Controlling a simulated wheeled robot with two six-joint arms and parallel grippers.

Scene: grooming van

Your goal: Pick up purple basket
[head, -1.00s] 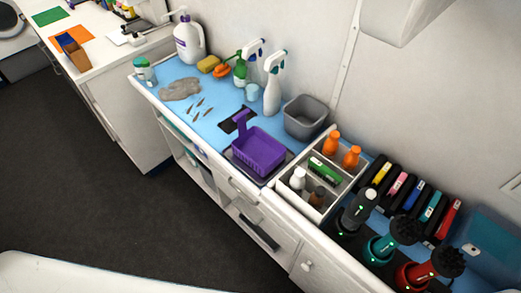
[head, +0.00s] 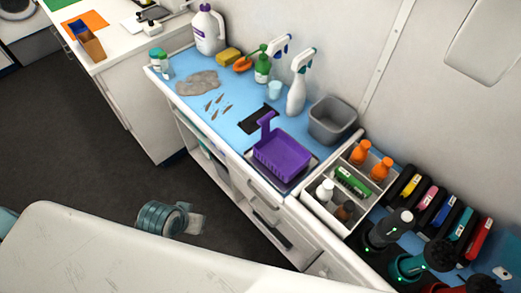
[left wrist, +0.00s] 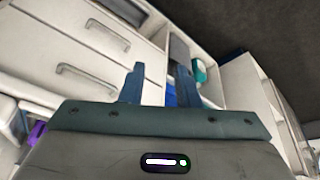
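The purple basket (head: 283,158) sits upright on a dark tray or mat (head: 313,166) near the front edge of the blue-topped counter (head: 235,137). Its upright handle rises at the back left, and nothing touches it from above. My left gripper (left wrist: 157,84) shows in the left wrist view with its two blue fingers apart and nothing between them. It faces the counter's drawers and shelves. A small purple patch (left wrist: 35,133) shows at that view's left edge; I cannot tell whether it is the basket. My right gripper is not in view.
A grey bin (head: 333,122) stands behind the basket, and a white divided caddy (head: 310,198) is close at its right. Spray bottles (head: 300,80) stand at the back. Clippers (head: 392,228) fill the right end. A pale scratched surface (head: 100,255) spans the lower left.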

